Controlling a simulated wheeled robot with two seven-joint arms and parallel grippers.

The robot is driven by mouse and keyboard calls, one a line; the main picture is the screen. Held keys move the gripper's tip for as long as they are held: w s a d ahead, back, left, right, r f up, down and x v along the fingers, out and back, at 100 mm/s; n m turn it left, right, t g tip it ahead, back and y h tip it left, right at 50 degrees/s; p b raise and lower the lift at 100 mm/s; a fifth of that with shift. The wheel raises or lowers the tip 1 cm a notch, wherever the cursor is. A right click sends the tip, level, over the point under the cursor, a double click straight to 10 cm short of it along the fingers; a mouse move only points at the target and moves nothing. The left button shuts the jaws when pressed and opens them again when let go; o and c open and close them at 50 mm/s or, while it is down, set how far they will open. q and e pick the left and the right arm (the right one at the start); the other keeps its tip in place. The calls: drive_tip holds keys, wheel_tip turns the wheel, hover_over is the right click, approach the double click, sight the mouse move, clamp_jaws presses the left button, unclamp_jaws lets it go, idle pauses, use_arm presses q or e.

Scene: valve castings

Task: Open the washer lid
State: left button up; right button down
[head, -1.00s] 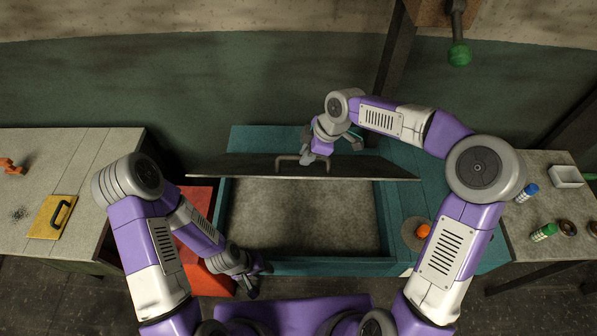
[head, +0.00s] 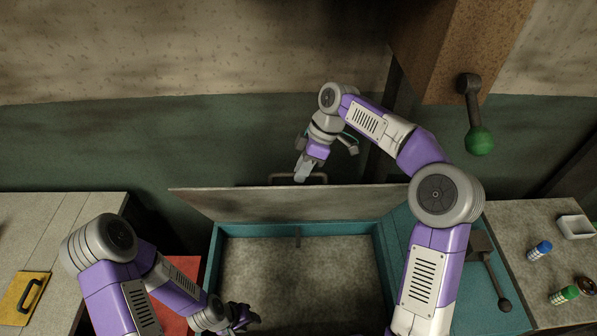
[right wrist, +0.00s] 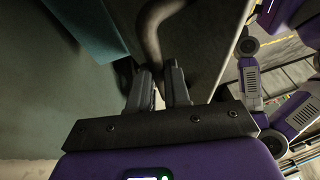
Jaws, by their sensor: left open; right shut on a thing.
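The washer lid (head: 270,206) stands raised and tilted at the back of the teal washer (head: 377,262) in the head view. The tub below it is uncovered and shows a grey floor. My right gripper (head: 299,178) is shut on the lid's handle (head: 322,178) at the lid's top edge. In the right wrist view the dark curved bar of the handle (right wrist: 152,38) runs down between the fingers (right wrist: 160,88). My left gripper (head: 246,318) is open and empty, low over the front left of the washer.
A red box (head: 184,268) stands left of the washer. The left table carries a yellow plate with a handle (head: 22,297). The right table holds bottles (head: 539,250) and a white tray (head: 575,227). A green-knobbed lever (head: 479,140) hangs at upper right.

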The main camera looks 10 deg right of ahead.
use_arm(q)
drive_tip(key=shift+w+f, duration=0.15)
drive_tip(key=shift+w, duration=0.2)
use_arm(e)
drive_tip(key=shift+w+d+f, duration=0.25)
drive_tip(key=shift+w+f, duration=0.05)
drive_tip(key=shift+f, duration=0.15)
drive_tip(key=c, duration=1.5)
unclamp_jaws()
drive_tip(key=o, duration=0.4)
drive_tip(key=shift+w, duration=0.25)
use_arm(q)
drive_tip(key=shift+w, duration=0.2)
use_arm(e)
drive_tip(key=shift+s+a+r, duration=0.1)
drive_tip(key=shift+r, duration=0.1)
